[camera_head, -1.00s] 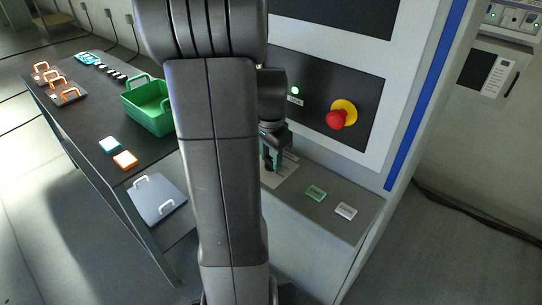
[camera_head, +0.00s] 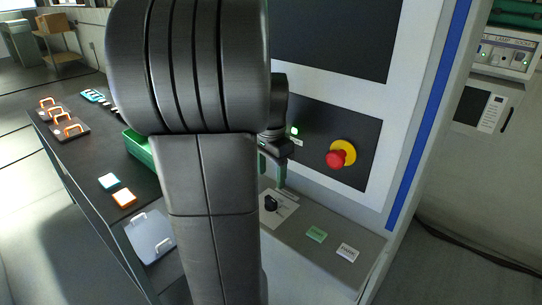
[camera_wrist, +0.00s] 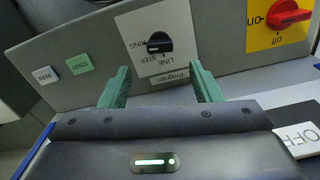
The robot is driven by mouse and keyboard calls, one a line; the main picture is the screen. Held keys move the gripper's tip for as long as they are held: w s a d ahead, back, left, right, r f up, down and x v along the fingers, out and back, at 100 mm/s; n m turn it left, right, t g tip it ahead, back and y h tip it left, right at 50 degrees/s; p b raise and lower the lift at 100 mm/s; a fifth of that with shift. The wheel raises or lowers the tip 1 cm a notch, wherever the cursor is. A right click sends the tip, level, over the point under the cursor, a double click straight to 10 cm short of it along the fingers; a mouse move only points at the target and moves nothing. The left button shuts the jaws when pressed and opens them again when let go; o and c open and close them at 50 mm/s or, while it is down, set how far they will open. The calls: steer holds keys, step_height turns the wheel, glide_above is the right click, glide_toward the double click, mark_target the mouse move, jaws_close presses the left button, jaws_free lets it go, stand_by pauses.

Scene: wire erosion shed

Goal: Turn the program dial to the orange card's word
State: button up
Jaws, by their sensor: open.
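The program dial (camera_head: 270,203) is a black knob on a white plate on the machine's grey ledge. In the wrist view, the dial (camera_wrist: 159,43) has printed words around it, including LINE and STEP, with "Program" on the plate's edge; its exact setting is unclear. My gripper (camera_head: 272,172) is open and empty, above the dial and apart from it. In the wrist view, my gripper's green fingers (camera_wrist: 162,84) are spread wide below the dial in the picture. A small orange block or card (camera_head: 124,198) lies on the dark table; no word is readable on it.
Green START (camera_wrist: 79,64) and white PARK (camera_wrist: 46,75) buttons sit beside the dial plate. A red emergency button (camera_head: 340,155) is on the panel above. A red rotary switch (camera_wrist: 288,14) shows on yellow.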

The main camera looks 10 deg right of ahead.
step_height(320, 180, up, 6)
glide_above(271, 198)
steer(key=shift+s+f, duration=0.1)
steer(key=shift+f, duration=0.1)
step_height(271, 198, down, 14)
stand_by(0.8)
steer(key=shift+r, duration=0.15)
